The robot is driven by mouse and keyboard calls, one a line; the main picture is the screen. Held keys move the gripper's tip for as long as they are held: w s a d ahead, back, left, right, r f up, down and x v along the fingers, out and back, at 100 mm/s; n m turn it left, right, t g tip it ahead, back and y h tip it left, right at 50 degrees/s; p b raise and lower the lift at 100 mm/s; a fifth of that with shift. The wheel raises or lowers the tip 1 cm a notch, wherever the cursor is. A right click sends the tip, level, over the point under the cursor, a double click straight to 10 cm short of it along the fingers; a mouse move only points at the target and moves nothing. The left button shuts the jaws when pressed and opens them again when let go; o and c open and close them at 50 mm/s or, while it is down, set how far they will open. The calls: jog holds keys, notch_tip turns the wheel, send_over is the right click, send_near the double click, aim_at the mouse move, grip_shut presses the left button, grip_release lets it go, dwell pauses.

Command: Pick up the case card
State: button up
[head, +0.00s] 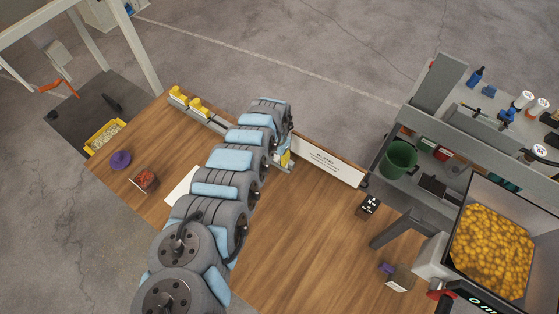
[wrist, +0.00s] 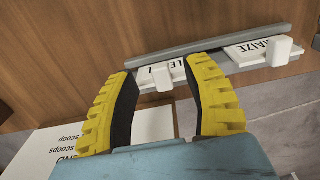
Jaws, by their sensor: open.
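My gripper (wrist: 162,69) is open, its two yellow ridged fingers spread apart. In the wrist view a white card (wrist: 150,73) with partly hidden black letters and a white raised tab lies in a grey rail, between and beyond the fingertips. I cannot tell whether the fingers touch it. A second white card (wrist: 248,50) in the rail, to its right, reads "MAIZE" upside down and has a tab too. I cannot tell which is the case card. In the head view my gripper (head: 286,158) is small at the far edge of the wooden table, partly hidden by my arm.
A white lettered board (head: 327,161) stands along the wooden table (head: 290,240)'s far edge, close right of my gripper. Yellow-topped items (head: 188,101), a purple item (head: 121,159) and a red-filled container (head: 145,180) are left. A dark block (head: 369,206) is right.

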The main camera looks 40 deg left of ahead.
jog(key=shift+f, duration=0.8)
jog(key=shift+s, duration=0.1)
grip_shut()
jog(key=shift+r+p, duration=0.45)
jog(key=shift+r, duration=1.35)
jog(key=shift+d+r, duration=0.25)
jog(key=shift+r, duration=0.05)
jog(key=s+d+r+p, duration=0.7)
jog(key=d+r+p, duration=0.2)
jog(key=d, duration=0.2)
jog(key=shift+d, duration=0.2)
